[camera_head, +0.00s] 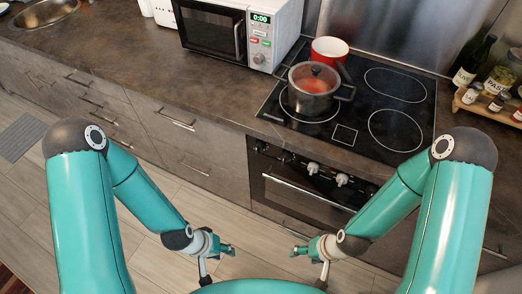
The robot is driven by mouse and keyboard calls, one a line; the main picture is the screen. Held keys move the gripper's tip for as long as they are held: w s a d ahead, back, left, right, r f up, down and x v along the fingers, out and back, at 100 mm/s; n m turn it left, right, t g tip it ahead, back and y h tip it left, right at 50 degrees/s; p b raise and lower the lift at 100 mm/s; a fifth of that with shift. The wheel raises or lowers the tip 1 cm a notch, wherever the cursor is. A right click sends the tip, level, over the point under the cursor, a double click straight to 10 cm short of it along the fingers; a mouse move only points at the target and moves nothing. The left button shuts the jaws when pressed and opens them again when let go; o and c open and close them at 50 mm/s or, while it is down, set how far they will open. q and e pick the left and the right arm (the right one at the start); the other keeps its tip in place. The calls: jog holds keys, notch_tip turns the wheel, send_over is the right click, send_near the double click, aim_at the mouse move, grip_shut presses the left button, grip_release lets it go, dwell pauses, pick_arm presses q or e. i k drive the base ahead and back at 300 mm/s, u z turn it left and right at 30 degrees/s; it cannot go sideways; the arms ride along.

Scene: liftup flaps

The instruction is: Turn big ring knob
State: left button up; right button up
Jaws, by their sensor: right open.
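The oven front (310,188) below the hob carries a row of knobs. Two pale knobs, one at the middle (313,168) and one further right (342,180), stand out from the panel. Two darker knobs (287,157) sit to their left. I cannot tell which one is the big ring knob. My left gripper (229,250) is in front of the cabinets, low and apart from the oven; its jaws are too small to read. My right gripper (298,250) is open and empty, below and in front of the oven, apart from the knobs.
A lidded pot (313,92) and a red pot (329,49) stand on the black hob (398,128). A microwave (222,28) stands to the left, and a rack of bottles (490,88) to the right. The oven handle (308,193) sticks out below the knobs.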

aim_at(259, 146)
jog(key=u, duration=3)
jog(key=i, duration=0.15)
jog(key=z, duration=4.2)
jog(key=k, duration=1.55)
jog(key=z, duration=2.1)
jog(key=i, duration=0.1)
jog(key=u, duration=3.65)
jog(key=i, duration=1)
jog(key=z, duration=0.05)
